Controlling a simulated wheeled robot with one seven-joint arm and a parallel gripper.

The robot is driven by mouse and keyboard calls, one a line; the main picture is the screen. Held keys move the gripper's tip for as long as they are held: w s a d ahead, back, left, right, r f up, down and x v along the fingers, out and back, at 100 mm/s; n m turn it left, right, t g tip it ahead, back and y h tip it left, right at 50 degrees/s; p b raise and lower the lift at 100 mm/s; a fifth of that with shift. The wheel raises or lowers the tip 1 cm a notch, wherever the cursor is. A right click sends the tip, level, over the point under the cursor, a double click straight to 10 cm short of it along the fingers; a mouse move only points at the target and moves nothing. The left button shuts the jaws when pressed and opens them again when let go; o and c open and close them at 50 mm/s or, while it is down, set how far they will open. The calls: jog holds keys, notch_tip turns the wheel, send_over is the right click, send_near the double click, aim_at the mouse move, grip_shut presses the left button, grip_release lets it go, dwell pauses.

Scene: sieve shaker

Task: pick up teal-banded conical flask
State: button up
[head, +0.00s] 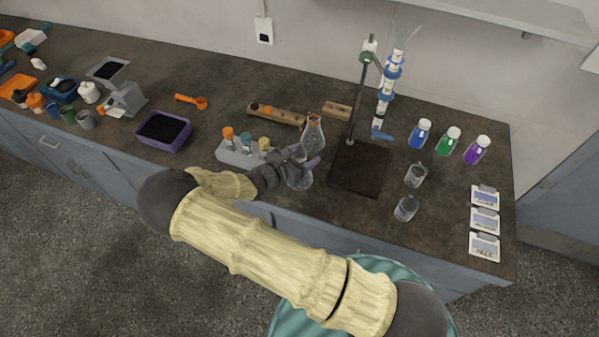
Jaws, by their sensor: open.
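A clear conical flask (300,181) stands near the front edge of the dark bench, with its neck and any band hidden behind my gripper. No teal band shows on it, so I cannot tell its colour from this view. My gripper (306,157) is open at this flask's upper part; whether the fingers are around the neck or touching it is unclear. A second clear conical flask (313,136) with an orange band at its neck stands just behind.
A grey rack (230,155) with orange-, teal- and yellow-topped vials is close on the left. A dark stand base (359,170) with an upright rod is close on the right. Two beakers (406,209) (415,175) stand further right. Wooden blocks (338,111) lie behind.

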grip_shut()
jog(key=shift+r, duration=0.25)
dwell(0.3)
jog(key=shift+r+b, duration=1.15)
jog(key=shift+r, duration=3.65)
